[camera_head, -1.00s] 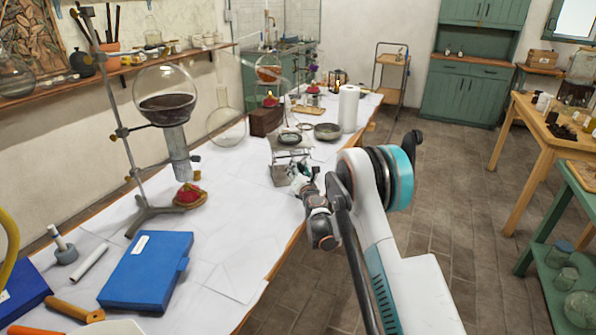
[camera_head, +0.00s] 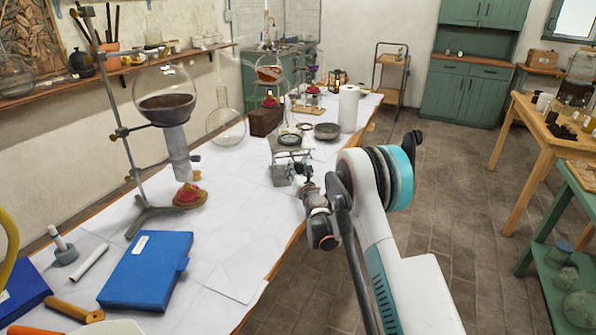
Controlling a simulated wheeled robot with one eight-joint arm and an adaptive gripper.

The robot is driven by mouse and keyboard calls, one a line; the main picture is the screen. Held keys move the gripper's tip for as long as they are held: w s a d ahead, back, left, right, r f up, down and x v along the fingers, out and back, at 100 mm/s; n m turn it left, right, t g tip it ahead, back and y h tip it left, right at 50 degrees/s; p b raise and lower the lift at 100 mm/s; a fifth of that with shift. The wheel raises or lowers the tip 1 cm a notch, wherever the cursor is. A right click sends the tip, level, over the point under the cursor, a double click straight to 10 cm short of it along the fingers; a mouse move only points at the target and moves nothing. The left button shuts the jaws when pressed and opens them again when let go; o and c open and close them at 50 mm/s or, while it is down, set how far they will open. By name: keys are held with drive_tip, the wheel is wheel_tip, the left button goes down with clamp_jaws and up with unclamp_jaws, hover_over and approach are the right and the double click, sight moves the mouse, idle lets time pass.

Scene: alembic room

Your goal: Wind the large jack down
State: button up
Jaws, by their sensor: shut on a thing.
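The large jack (camera_head: 281,174) is a metal lab jack on the white-covered bench, near the bench's right edge. A dark round dish (camera_head: 289,139) sits on its top plate. My gripper (camera_head: 299,180) is at the jack's near right side, low against its frame. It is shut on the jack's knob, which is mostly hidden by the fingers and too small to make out. The jack's right side is partly hidden behind my gripper and wrist.
A stand with a flask (camera_head: 166,98) and a blue case (camera_head: 146,270) are to the left.

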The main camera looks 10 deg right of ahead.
drive_tip(key=shift+f, duration=0.1)
drive_tip(key=o, duration=1.1)
drive_tip(key=shift+s, duration=0.1)
drive_tip(key=s, duration=1.1)
drive_tip(key=shift+s+d, duration=0.2)
drive_tip(key=shift+s, duration=0.2)
